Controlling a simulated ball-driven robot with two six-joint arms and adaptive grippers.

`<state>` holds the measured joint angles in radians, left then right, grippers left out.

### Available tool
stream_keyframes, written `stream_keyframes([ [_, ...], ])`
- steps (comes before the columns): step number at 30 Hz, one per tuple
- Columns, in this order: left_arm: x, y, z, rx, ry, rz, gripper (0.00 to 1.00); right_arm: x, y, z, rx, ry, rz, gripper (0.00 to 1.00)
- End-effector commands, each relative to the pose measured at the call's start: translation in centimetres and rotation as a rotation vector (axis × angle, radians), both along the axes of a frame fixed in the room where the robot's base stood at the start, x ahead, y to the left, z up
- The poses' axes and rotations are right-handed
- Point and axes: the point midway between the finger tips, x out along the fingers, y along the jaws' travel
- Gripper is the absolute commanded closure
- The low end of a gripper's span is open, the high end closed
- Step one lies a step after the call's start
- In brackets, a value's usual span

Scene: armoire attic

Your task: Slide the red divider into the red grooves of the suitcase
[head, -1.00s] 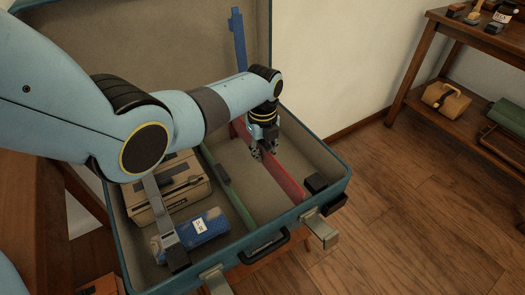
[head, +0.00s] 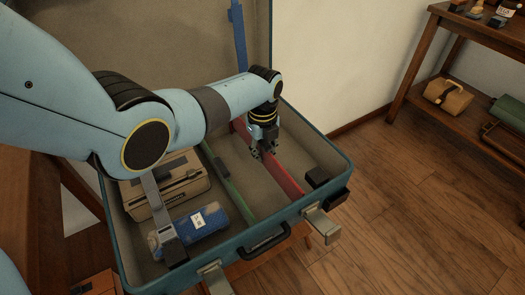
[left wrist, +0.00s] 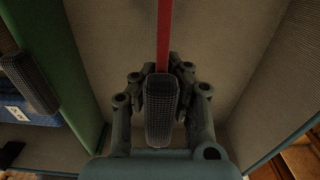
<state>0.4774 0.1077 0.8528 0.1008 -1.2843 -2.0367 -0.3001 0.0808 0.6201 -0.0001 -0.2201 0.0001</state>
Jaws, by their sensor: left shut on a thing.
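The red divider (head: 287,177) is a long, thin panel inside the open teal suitcase (head: 318,136), in its right part. It runs from the back wall toward the front wall. My left gripper (head: 263,152) is shut on its upper edge near the middle, from above. In the left wrist view the divider (left wrist: 163,32) runs straight away from between the fingers (left wrist: 163,75). The red grooves cannot be made out, and whether the divider's ends sit in them cannot be told. My right gripper is not in view.
A green divider (head: 236,196) stands left of the red one. A tan case (head: 170,184) and a blue bundle (head: 208,222) lie in the left compartment. A wooden shelf (head: 470,45) stands at the right.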

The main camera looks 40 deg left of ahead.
Motion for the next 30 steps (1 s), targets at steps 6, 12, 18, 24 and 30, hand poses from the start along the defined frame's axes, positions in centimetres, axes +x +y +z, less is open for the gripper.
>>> stream_keyframes([
  [6,0.0,0.0,-0.6,0.000,-0.001,0.000,1.00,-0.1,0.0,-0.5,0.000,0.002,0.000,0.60],
  [12,0.0,0.0,-1.1,0.000,-0.001,0.000,1.00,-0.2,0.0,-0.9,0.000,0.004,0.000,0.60],
  [18,0.0,0.0,-1.6,0.000,-0.001,0.000,1.00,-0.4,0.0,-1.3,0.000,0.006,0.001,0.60],
  [24,0.0,0.0,-2.1,0.000,0.000,0.000,1.00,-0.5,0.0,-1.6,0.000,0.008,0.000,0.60],
  [30,0.0,0.0,-2.7,0.000,0.000,0.000,1.00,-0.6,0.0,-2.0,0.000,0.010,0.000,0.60],
])
